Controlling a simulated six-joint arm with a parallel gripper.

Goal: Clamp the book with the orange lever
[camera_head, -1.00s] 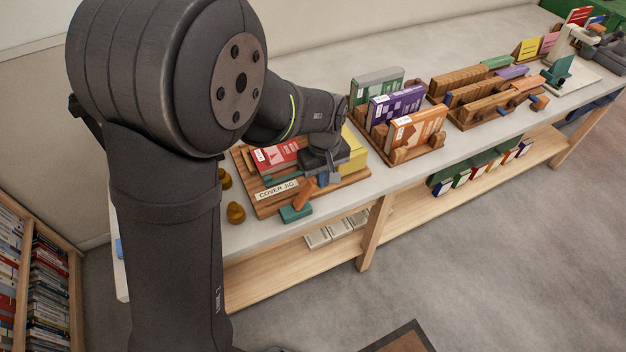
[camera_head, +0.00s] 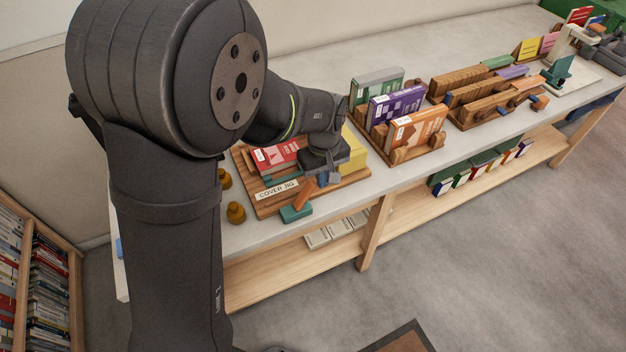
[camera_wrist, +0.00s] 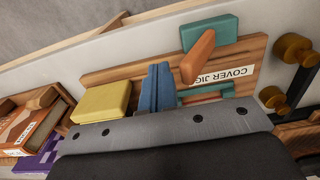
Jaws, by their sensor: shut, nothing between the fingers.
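The red book (camera_head: 275,156) lies on the wooden board labelled COVER JIG (camera_head: 258,203). The orange lever (camera_head: 303,191) stands at the board's front edge beside a teal block (camera_head: 296,213). In the wrist view the orange lever (camera_wrist: 198,57) slants next to the teal block (camera_wrist: 209,32). My gripper (camera_head: 328,179) is shut and empty, low over the board just right of the lever. In the wrist view its blue fingers (camera_wrist: 157,88) sit between the lever and a yellow block (camera_wrist: 102,102), with a small gap to the lever.
Brass knobs (camera_head: 236,212) stand left of the board. The counter's front edge lies just in front of the board.

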